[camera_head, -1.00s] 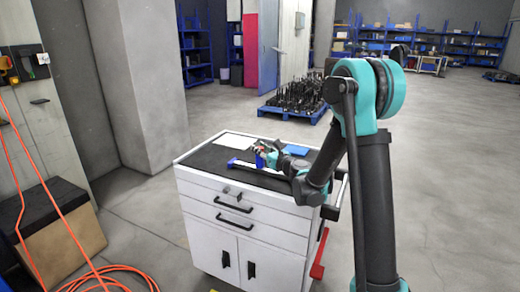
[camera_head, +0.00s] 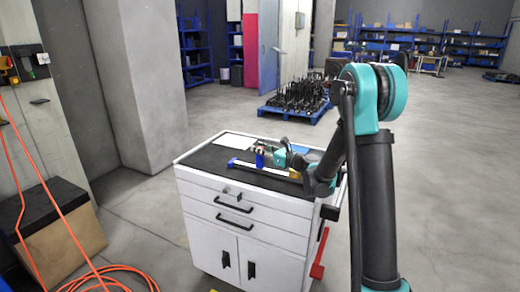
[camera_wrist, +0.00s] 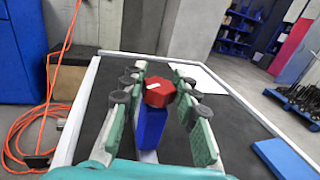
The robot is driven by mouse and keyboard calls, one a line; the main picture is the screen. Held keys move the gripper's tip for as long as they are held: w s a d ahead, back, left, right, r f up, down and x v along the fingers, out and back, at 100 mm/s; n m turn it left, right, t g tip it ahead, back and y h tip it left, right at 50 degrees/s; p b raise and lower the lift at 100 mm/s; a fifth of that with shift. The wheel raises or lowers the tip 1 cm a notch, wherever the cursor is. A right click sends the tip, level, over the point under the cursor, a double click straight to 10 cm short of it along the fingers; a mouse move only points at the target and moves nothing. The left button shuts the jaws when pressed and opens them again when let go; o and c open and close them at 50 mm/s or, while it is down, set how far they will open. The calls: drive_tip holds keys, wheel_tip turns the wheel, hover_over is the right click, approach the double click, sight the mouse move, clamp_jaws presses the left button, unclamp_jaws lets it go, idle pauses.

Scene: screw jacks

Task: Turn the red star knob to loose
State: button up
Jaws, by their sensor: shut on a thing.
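In the head view my gripper (camera_head: 268,151) reaches in from the right over the cabinet top. The knob is too small to make out well in the head view.
The white drawer cabinet (camera_head: 240,210) has a dark top with a raised light rim. A white sheet (camera_head: 234,141) and a blue flat item (camera_wrist: 287,158) lie on it. Orange hose (camera_head: 75,225) lies on the floor at left. A blue pallet (camera_head: 293,112) stands behind.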

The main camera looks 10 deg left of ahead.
drive_tip(key=o, duration=1.2)
drive_tip(key=shift+v, duration=6.05)
drive_tip(key=shift+c, duration=0.3)
